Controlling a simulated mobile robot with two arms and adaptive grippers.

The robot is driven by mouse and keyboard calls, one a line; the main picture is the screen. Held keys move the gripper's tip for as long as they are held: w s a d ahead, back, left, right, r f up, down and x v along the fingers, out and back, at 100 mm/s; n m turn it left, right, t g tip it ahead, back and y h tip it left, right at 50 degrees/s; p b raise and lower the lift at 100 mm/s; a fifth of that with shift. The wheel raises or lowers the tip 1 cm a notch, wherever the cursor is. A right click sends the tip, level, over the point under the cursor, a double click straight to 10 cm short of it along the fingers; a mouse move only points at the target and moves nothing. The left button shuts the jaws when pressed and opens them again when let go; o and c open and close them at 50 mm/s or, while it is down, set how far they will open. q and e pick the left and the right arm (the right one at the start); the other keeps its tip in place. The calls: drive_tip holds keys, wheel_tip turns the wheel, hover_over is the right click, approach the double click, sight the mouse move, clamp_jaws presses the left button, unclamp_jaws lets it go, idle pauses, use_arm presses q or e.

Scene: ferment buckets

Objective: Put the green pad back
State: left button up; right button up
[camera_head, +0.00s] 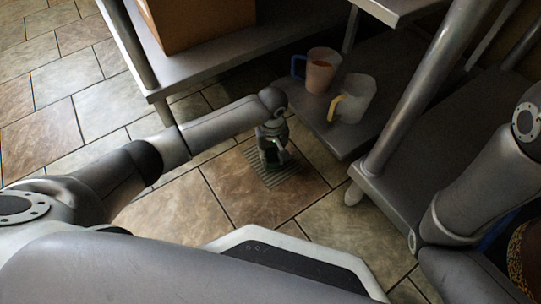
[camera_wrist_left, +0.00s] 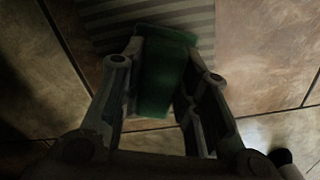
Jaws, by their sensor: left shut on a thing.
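My left gripper (camera_head: 272,158) reaches down low over the floor, above a grey striped patch (camera_head: 262,180) that looks like a mat or grate. In the left wrist view my left gripper (camera_wrist_left: 163,95) is shut on the green pad (camera_wrist_left: 163,78), which sits between its two fingers. The far end of the pad overlaps the striped patch (camera_wrist_left: 95,18) in that view. I cannot tell whether the pad touches it. In the head view the pad is mostly hidden by the gripper and shadow. My right arm shows at the right, but its gripper is out of view.
A bucket with a blue handle (camera_head: 322,72) and a pale bucket with a yellow handle (camera_head: 355,97) stand on a low metal shelf (camera_head: 335,138) beside the gripper. A cardboard box (camera_head: 205,22) sits on another shelf. Metal posts (camera_head: 418,85) stand right. Tiled floor (camera_head: 60,125) is clear left.

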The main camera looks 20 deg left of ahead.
sight(272, 154)
use_arm(q)
drive_tip(key=shift+r, duration=0.1)
drive_tip(key=o, duration=0.9)
wheel_tip(272, 154, up, 12)
drive_tip(key=p, duration=0.9)
